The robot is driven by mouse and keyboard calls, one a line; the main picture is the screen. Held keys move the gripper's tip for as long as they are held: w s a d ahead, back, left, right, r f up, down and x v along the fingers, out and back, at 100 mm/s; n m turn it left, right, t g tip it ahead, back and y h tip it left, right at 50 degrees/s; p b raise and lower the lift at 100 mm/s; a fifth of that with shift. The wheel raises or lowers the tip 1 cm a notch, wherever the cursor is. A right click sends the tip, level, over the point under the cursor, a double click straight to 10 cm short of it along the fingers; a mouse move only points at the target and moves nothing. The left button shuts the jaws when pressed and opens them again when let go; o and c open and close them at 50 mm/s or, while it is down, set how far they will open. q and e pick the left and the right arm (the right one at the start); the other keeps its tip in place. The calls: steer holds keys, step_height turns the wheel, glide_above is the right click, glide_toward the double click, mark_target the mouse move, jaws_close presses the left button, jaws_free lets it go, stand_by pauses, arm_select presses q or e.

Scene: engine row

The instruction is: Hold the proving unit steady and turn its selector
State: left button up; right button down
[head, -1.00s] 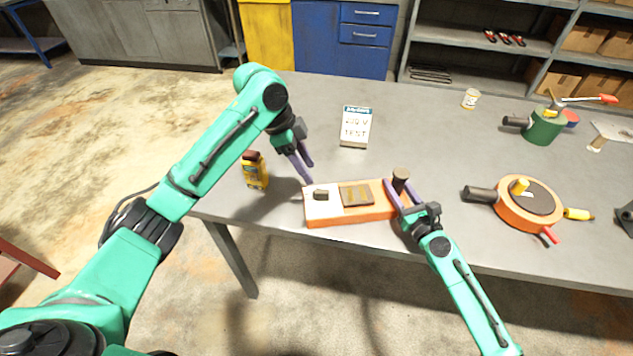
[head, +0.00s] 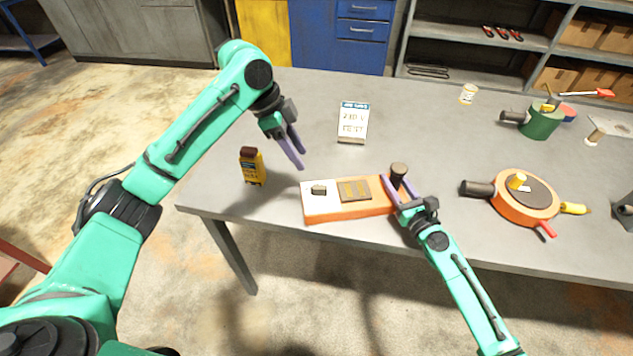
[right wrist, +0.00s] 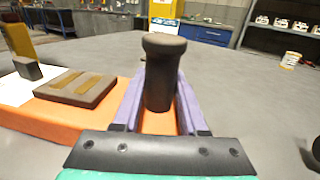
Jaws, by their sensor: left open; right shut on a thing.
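The proving unit (head: 351,212) is an orange box with a white panel at its left end, lying near the table's front edge. Its selector appears to be the small dark knob (head: 319,189) on that panel, which also shows in the right wrist view (right wrist: 27,67). A brown plate with two yellowish strips (head: 354,190) sits beside it. My right gripper (head: 397,184) is shut on the dark upright post (right wrist: 161,75) at the unit's right end. My left gripper (head: 298,160) is open and empty, above and behind the unit's left end, apart from the knob.
A yellow bottle-like item (head: 252,168) stands left of the unit. To the right are an orange round device (head: 526,200) and a green one (head: 541,122). The table middle is clear.

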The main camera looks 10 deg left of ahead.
mark_target(319, 187)
arm_select(q)
steer(key=x, duration=1.1)
steer(key=shift+f, duration=0.35)
jaws_close()
